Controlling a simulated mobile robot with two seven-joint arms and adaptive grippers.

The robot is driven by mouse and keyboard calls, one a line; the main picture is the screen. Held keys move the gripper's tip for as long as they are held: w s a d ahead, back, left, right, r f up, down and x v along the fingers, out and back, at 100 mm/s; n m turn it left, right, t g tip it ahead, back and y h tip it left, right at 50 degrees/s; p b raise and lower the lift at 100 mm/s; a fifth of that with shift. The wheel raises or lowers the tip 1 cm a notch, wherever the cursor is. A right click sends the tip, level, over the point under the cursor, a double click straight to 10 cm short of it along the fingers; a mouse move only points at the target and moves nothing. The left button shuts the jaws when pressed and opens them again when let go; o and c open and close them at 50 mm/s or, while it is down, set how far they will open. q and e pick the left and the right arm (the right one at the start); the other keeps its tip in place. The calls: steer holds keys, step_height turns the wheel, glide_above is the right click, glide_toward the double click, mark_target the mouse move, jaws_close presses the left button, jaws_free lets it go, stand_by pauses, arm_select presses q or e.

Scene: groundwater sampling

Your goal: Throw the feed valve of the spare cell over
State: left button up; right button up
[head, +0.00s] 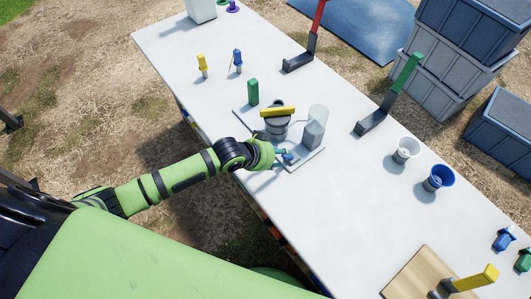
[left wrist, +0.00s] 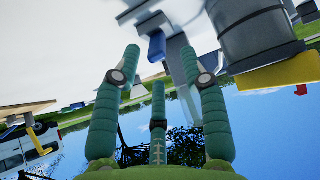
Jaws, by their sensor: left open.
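A grey plate (head: 300,163) on the white table carries a cell: a grey round body with a yellow bar (head: 278,112) across its top, a clear cylinder (head: 318,115) and a grey block (head: 312,135). A small blue part (head: 288,156) sits low at the plate's near side. I cannot tell for sure which part is the feed valve. My left gripper (head: 282,158) is at this near edge, beside the blue part. In the left wrist view, the open green fingers (left wrist: 160,62) spread either side of the blue part (left wrist: 157,46); contact is unclear. The yellow bar (left wrist: 282,74) shows at right.
A green cylinder (head: 253,91) stands behind the cell. Yellow (head: 202,65) and blue (head: 238,60) small pieces stand farther back. The table's near middle is clear.

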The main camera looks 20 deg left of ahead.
arm_select(q)
steer(key=v, duration=0.7)
steer(key=shift+s+a+r, duration=0.15)
steer(key=shift+s+r, duration=0.05)
steer(key=shift+r, duration=0.1)
